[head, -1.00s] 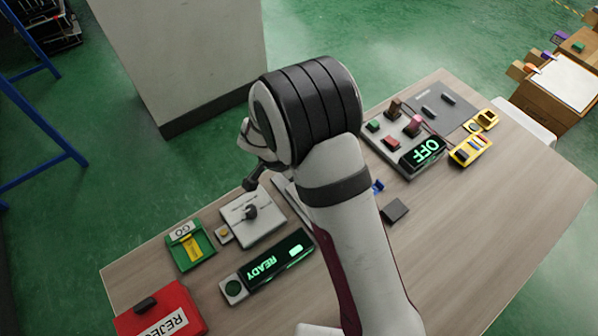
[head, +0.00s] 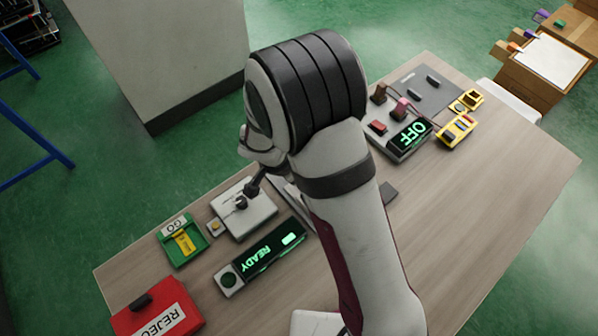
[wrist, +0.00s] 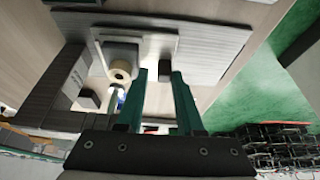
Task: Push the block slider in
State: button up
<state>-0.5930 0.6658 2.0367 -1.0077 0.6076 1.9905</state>
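In the wrist view, a grey fixture of flat plates and blocks (wrist: 206,41) lies beyond my fingertips, with a round cream-coloured part (wrist: 120,71) and a small blue part beside it. I cannot tell for sure which piece is the block slider. My gripper (wrist: 160,76) has two green fingers, apart, with nothing visible held between them. In the head view, its dark end (head: 256,183) is over the far edge of a light grey plate (head: 262,214) with a dark knob. My arm hides much of the table's middle, including most of a grey rail (head: 288,198).
A READY display (head: 265,258), a green GO tray (head: 181,240) and a red REJECT box (head: 158,312) stand at the left. An OFF panel (head: 410,135) and yellow devices (head: 456,130) stand at the right. The table's right front (head: 480,215) is clear.

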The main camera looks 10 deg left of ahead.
jog(key=v, duration=1.5)
jog(key=shift+r, duration=0.4)
jog(key=shift+s, duration=0.1)
jog(key=s+d+r+n+g+y, duration=0.1)
jog(key=s+d+r+g, duration=0.1)
jog(key=s+d, duration=0.45)
jog(key=s+d+r+n+g+y, duration=0.1)
jog(key=s+d+r+y, duration=0.15)
jog(key=s+d, duration=0.4)
jog(key=shift+n+y, duration=0.7)
jog(key=shift+y, duration=0.15)
jog(key=s, duration=0.1)
jog(key=s+d, duration=0.1)
jog(key=s, duration=0.3)
jog(key=shift+s+d+f, duration=0.1)
jog(key=shift+s+d, duration=0.1)
jog(key=shift+d, duration=0.05)
